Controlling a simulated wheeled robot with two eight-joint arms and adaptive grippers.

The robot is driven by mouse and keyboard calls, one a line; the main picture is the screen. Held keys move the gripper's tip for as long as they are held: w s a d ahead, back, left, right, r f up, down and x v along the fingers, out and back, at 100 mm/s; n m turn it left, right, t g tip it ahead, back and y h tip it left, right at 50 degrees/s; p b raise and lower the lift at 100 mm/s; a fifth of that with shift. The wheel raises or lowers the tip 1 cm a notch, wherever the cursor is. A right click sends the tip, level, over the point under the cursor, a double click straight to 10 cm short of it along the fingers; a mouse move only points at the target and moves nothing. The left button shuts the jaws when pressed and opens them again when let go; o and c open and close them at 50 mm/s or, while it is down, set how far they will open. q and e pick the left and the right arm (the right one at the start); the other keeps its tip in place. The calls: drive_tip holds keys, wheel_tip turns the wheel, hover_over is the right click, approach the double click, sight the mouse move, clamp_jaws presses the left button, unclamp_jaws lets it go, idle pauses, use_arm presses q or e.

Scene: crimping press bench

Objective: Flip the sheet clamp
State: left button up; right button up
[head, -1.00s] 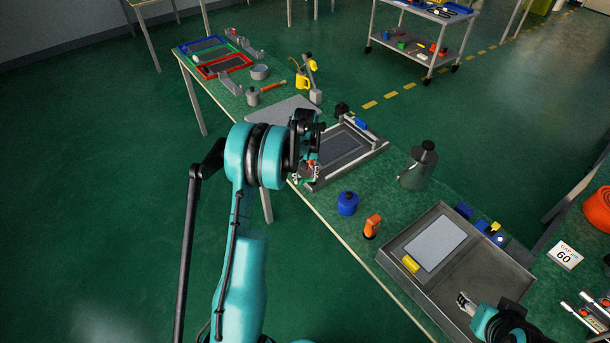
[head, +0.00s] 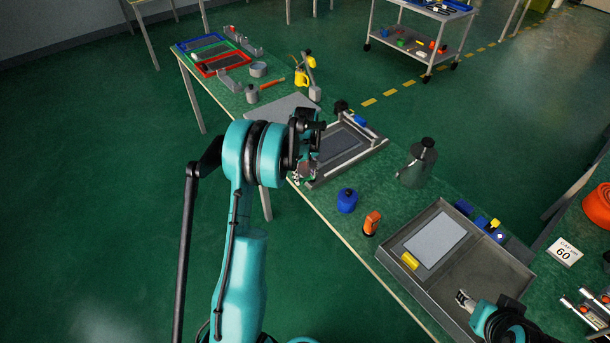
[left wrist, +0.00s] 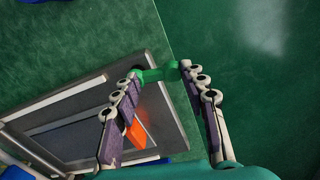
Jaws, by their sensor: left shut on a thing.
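The press frame (head: 376,146) stands on the bench with a grey sheet area (head: 340,147) inside its rim. My left gripper (head: 309,172) is at the frame's near-left corner. In the left wrist view, my left gripper (left wrist: 160,71) is shut on a green piece (left wrist: 155,75) at its fingertips, at the frame's edge; I take it for the sheet clamp. An orange part (left wrist: 135,131) shows behind one finger, over the frame. The clamp is hidden by my gripper in the head view. My right gripper (head: 464,300) is over the grey tray at lower right; its jaws are too small to judge.
A blue pot (head: 347,202), an orange tool (head: 371,223) and a grey can (head: 416,165) stand right of the frame. The grey tray (head: 400,279) holds a pale sheet (head: 435,238) and a yellow block (head: 410,261). A flat grey plate (head: 283,107) lies behind my left gripper.

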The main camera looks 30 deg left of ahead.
use_arm(q)
drive_tip(key=o, duration=1.2)
drive_tip(key=shift+c, duration=0.2)
wheel_tip(320, 180, up, 12)
